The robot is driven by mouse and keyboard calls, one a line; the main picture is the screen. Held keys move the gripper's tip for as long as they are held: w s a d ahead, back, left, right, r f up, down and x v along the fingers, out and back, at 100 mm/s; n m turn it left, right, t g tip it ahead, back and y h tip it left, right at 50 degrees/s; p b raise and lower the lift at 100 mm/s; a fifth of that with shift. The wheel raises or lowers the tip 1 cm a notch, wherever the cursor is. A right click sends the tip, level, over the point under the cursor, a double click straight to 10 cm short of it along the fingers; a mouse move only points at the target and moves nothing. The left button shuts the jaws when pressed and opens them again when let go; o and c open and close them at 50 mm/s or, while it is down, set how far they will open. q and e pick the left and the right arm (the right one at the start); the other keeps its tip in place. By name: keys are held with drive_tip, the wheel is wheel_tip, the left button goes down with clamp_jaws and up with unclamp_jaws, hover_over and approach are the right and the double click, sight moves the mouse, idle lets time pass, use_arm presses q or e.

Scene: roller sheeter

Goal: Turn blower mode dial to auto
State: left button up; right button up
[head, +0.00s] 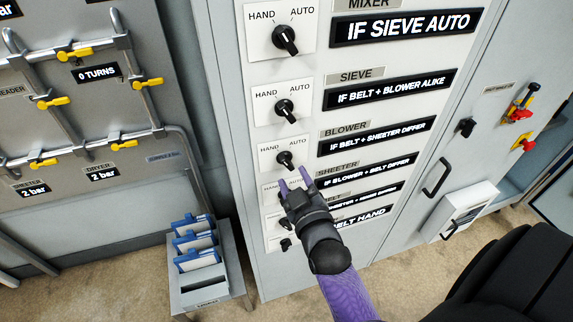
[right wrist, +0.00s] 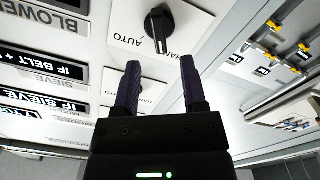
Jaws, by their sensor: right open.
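The blower dial (head: 285,159) is a black knob on a white plate marked HAND and AUTO, beside the BLOWER label (head: 346,130). It also shows at the top of the right wrist view (right wrist: 158,25), upside down. There its white line runs nearer the HAND word than AUTO. My right gripper (head: 293,176) is open and empty, just below the blower dial in the head view. In the right wrist view its two fingers (right wrist: 158,65) point toward the dial, with the knob beyond their tips and apart from them. My left gripper is not in view.
The sieve dial (head: 285,110) and mixer dial (head: 285,40) sit above. My right gripper partly hides the sheeter row and lower dials. A pipe rack with yellow valves (head: 75,56) is at left. A bin of blue-edged holders (head: 198,250) stands below it.

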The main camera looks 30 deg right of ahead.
sight(287, 164)
drive_tip(key=x, duration=0.4)
drive_tip(key=shift+w, duration=0.2)
drive_tip(key=shift+c, duration=0.2)
clamp_jaws()
